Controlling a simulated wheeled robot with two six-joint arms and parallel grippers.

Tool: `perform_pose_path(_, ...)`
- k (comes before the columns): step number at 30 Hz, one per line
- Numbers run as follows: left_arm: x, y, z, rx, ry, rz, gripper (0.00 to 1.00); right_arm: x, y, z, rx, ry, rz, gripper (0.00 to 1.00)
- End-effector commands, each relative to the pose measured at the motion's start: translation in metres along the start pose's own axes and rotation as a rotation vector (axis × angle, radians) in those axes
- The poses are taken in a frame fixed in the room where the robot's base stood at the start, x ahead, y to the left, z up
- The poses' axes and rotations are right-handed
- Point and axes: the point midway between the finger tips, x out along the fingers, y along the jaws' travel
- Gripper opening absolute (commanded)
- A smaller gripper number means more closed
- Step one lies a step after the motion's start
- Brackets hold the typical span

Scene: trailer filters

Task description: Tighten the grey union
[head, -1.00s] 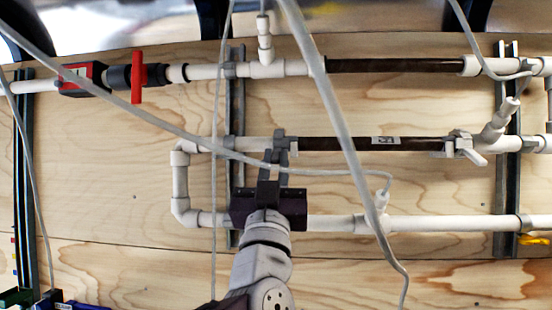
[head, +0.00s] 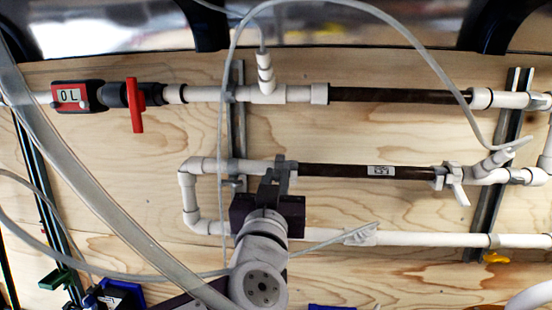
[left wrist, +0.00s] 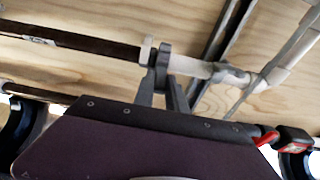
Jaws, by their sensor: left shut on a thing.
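The grey union (head: 292,169) is a collar at the left end of the dark filter tube (head: 345,171) in the middle pipe run. In the left wrist view the union (left wrist: 147,50) shows as a light collar beside my fingers. My left gripper (head: 280,166) reaches up from below and is shut on the union, its dark fingers partly hiding it. The left wrist view also shows the gripper (left wrist: 163,57) with both fingers at the pipe. How tight the union is cannot be seen. My right gripper is not in view.
A red-handled valve (head: 136,105) and a meter (head: 77,96) sit on the upper run at left. A winged fitting (head: 452,182) is at the filter's right end. Loose grey hoses (head: 90,185) cross before the wooden wall. A lower white pipe (head: 430,239) runs behind my gripper.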

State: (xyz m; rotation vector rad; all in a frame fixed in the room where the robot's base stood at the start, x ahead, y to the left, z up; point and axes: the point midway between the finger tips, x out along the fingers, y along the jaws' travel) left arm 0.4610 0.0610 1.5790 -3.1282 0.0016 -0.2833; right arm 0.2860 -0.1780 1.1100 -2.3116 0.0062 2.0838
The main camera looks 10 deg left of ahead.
Motion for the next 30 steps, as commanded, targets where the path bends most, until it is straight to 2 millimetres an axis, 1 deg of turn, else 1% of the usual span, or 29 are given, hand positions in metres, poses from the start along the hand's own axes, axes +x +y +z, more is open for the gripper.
perform_pose_path(1, 0.0006, -0.0007, -0.0084, 0.0, 0.002, -0.001, 0.0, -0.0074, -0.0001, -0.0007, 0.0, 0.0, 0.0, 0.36)
perform_pose_path(15, 0.0003, -0.0011, -0.0062, -0.002, -0.008, -0.002, 0.0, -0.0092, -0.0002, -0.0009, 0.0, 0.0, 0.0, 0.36)
perform_pose_path(16, 0.0003, -0.0011, -0.0062, -0.002, -0.008, -0.002, 0.19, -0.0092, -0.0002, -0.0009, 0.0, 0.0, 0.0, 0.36)
perform_pose_path(17, 0.0003, -0.0011, -0.0063, -0.001, -0.008, -0.003, 0.27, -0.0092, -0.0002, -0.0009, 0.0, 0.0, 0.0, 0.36)
perform_pose_path(18, 0.0003, -0.0011, -0.006, -0.001, -0.008, -0.002, 0.38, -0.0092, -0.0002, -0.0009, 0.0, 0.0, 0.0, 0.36)
perform_pose_path(30, 0.0028, -0.0002, -0.0014, 0.0, -0.014, -0.001, 0.38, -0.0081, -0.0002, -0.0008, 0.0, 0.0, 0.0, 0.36)
